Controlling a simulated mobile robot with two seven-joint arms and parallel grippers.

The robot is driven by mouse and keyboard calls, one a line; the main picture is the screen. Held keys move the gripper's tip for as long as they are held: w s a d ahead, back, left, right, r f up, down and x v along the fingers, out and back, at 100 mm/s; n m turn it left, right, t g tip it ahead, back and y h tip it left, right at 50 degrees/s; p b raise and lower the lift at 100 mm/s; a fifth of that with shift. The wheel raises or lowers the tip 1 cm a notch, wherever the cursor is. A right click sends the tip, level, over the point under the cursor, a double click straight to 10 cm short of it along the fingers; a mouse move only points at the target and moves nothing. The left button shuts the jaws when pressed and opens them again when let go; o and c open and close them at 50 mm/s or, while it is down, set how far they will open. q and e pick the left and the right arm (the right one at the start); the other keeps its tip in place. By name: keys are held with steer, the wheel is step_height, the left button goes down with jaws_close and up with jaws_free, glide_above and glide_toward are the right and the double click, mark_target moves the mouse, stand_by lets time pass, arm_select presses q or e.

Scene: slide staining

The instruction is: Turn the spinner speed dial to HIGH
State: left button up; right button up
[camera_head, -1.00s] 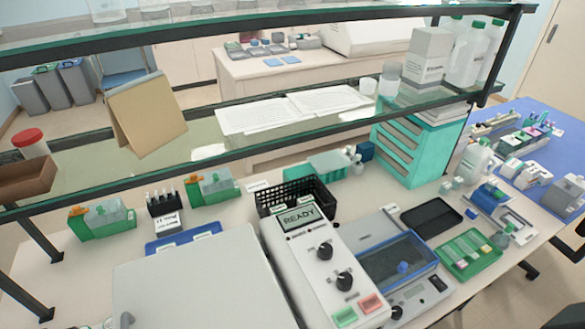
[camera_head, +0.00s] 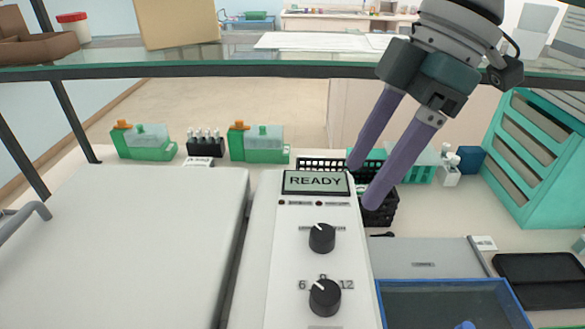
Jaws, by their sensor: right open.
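The spinner's white control panel (camera_head: 290,270) stands at the centre with a READY display (camera_head: 316,182). It has two black dials. The upper dial (camera_head: 322,238) has small labels too blurred to read, and its white pointer mark tilts to the upper left. The lower dial (camera_head: 325,297) has the marks 6, 8 and 12, and its pointer also tilts to the upper left. My right gripper (camera_head: 364,184) comes from the upper right with its two purple fingers apart and empty. Its tips are by the display's right edge, above and right of the upper dial, seemingly not touching. My left gripper is not in view.
A wide white lid (camera_head: 130,245) lies left of the panel. A black basket (camera_head: 380,215) is behind the fingers. A blue-framed tray (camera_head: 450,305) and black pad (camera_head: 540,280) are at the right. A glass shelf edge (camera_head: 200,72) crosses above the bench.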

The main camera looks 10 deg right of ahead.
mark_target(325, 231)
steer(key=p+x, duration=0.2)
steer(key=x, duration=0.6)
steer(key=shift+w+a+f, duration=0.1)
steer(key=shift+w+a, duration=0.05)
steer(key=shift+w, duration=0.05)
steer(key=shift+a+f, duration=0.2)
steer(key=shift+f, duration=0.5)
jaws_close()
